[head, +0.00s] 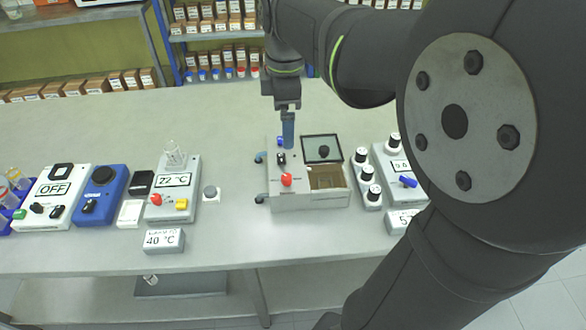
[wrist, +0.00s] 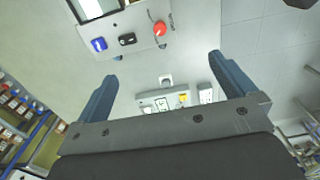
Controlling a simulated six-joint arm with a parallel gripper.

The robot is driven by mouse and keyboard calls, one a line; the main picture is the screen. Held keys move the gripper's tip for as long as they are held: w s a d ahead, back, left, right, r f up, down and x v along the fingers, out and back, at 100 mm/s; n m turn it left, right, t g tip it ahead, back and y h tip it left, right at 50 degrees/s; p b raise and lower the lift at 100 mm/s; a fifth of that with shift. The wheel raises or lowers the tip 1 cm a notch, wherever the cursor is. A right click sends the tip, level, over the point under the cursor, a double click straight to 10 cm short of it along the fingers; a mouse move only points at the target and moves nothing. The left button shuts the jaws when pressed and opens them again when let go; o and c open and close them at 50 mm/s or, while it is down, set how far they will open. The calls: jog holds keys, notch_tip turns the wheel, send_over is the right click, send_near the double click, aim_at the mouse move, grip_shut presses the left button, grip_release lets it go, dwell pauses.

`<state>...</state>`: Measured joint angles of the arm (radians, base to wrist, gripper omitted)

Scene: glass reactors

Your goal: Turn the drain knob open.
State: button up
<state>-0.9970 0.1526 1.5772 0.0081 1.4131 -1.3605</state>
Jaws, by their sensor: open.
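A grey box device (head: 288,194) on the bench carries a red knob (head: 287,180), a black knob (head: 281,159) and a small blue knob (head: 280,141). The wrist view shows the red knob (wrist: 160,29), black knob (wrist: 127,39) and blue knob (wrist: 98,45) in a row near its top. I cannot tell which knob is the drain knob; its label is not readable. My gripper (head: 288,143) hangs at the back of this device, near the blue knob. In the wrist view my gripper (wrist: 163,67) is open and empty, its blue fingers wide apart.
The box has an open lidded compartment (head: 327,178) at its right. The bench behind is mostly clear.

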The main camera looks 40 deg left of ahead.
jog(key=shift+r, duration=0.85)
